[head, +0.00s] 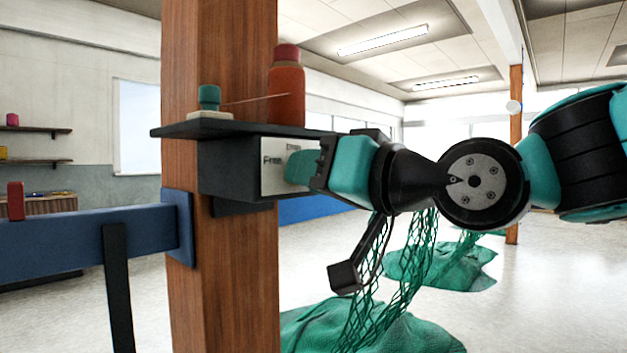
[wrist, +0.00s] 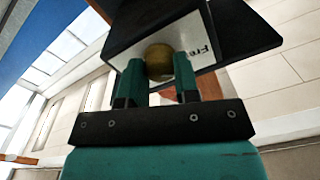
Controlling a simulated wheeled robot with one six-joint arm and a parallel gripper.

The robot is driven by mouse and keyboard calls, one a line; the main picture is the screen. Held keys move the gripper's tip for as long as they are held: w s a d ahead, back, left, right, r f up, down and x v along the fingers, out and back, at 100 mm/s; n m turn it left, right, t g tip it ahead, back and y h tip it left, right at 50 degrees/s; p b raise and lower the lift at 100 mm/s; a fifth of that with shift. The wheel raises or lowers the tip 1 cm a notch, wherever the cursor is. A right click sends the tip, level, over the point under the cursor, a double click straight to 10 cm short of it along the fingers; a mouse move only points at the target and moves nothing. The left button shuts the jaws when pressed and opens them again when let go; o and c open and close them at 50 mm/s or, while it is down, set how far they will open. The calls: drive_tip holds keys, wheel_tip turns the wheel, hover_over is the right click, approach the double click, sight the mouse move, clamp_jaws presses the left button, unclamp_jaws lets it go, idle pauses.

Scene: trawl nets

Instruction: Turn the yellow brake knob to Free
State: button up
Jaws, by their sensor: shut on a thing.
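The yellow brake knob (wrist: 159,62) shows in the wrist view on the pale face plate of a dark box. My gripper (wrist: 159,72) has one green finger on each side of the knob and is shut on it. In the head view my gripper (head: 302,168) reaches the plate (head: 273,178) from the right and hides the knob. The word "Free" (head: 272,160) is printed at the plate's left, and it also shows in the wrist view (wrist: 208,38). Other lettering is partly hidden. I cannot tell where the knob points.
The dark box (head: 228,170) is fixed to a wooden post (head: 220,60). A shelf (head: 190,131) above it carries a red bottle (head: 286,95) and a green-topped item (head: 209,98). A blue beam (head: 85,240) joins the post at left. Green nets (head: 375,325) hang and lie below my arm.

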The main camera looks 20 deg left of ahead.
drive_tip(key=shift+f, duration=0.1)
drive_tip(key=o, duration=0.9)
drive_tip(key=shift+b+v, duration=1.65)
drive_tip(key=shift+v, duration=7)
